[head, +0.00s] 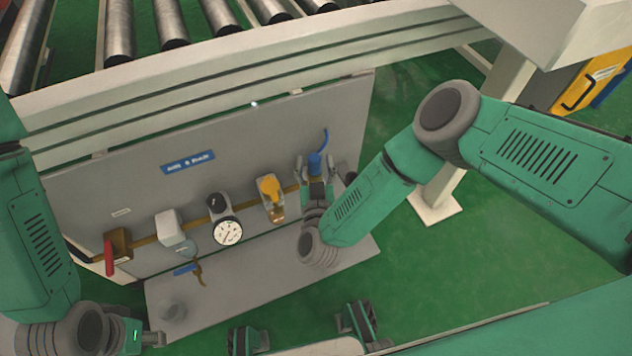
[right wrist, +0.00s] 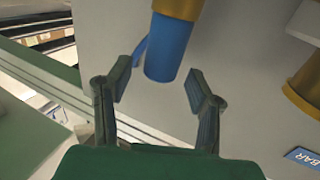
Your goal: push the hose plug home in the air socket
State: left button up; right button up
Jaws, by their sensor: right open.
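The blue hose plug (right wrist: 168,48) sits against the brass air socket (right wrist: 180,7) in the right wrist view; how deep it is seated I cannot tell. In the head view the blue plug (head: 315,163) is at the right end of the brass pipe, with a thin blue hose (head: 324,138) above it. My right gripper (right wrist: 157,86) is open, with a finger on either side of the plug's near end and visible gaps. It also shows in the head view (head: 315,178). My left gripper (head: 150,338) is at the lower left, mostly hidden, away from the plug.
The grey panel (head: 120,185) carries a red-handled valve (head: 108,257), a white-faced gauge (head: 227,232) and a yellow-topped unit (head: 270,190). A ledge (head: 240,285) juts out below, bearing a grey round knob (head: 172,310). A roller conveyor (head: 167,30) runs behind. Green floor is free to the right.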

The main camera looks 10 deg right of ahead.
jog(key=s+a, duration=0.1)
jog(key=s, duration=0.9)
jog(key=shift+a, duration=0.35)
jog(key=shift+s, duration=0.1)
